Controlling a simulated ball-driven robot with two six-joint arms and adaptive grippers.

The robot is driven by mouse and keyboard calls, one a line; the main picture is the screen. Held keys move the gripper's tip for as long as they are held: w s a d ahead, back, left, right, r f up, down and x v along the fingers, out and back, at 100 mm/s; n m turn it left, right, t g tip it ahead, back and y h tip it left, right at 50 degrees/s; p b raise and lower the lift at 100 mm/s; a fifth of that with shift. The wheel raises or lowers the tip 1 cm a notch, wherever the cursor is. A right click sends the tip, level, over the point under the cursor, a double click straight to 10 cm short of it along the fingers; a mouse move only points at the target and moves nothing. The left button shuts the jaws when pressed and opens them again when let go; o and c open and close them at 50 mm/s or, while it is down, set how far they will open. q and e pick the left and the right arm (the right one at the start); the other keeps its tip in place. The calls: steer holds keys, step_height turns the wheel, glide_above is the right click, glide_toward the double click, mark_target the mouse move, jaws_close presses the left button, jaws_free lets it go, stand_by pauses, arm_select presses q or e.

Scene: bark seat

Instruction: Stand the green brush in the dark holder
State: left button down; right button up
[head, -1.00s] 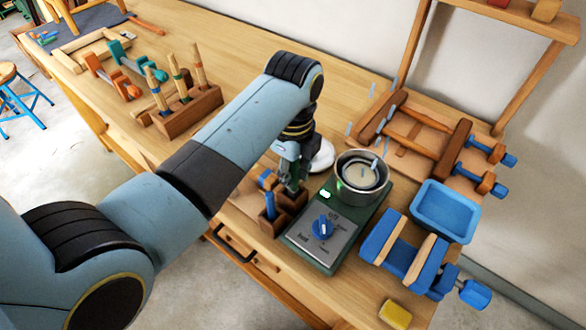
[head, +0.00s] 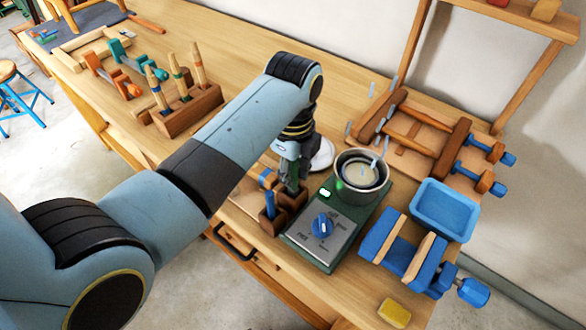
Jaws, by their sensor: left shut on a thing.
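My left gripper (head: 291,184) points down over the dark brown holder (head: 270,227), beside the green hot plate. It is shut on a thin upright thing, taken to be the green brush, which is mostly hidden by the fingers. I cannot tell whether its lower end is inside the holder's right part or just above it. A blue handle (head: 270,205) stands upright in the holder's left part. My right gripper is not in view.
The green hot plate (head: 334,239) with a steel pot (head: 360,182) stands close on the right. A white round thing (head: 322,155) lies behind the gripper. A blue tray (head: 443,210) and a blue clamp (head: 403,248) are further right. A tool rack (head: 190,112) stands left.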

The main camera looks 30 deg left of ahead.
arm_select(q)
steer(key=shift+f, duration=0.25)
steer(key=c, duration=0.8)
jaws_free()
steer(key=shift+r, duration=3.5)
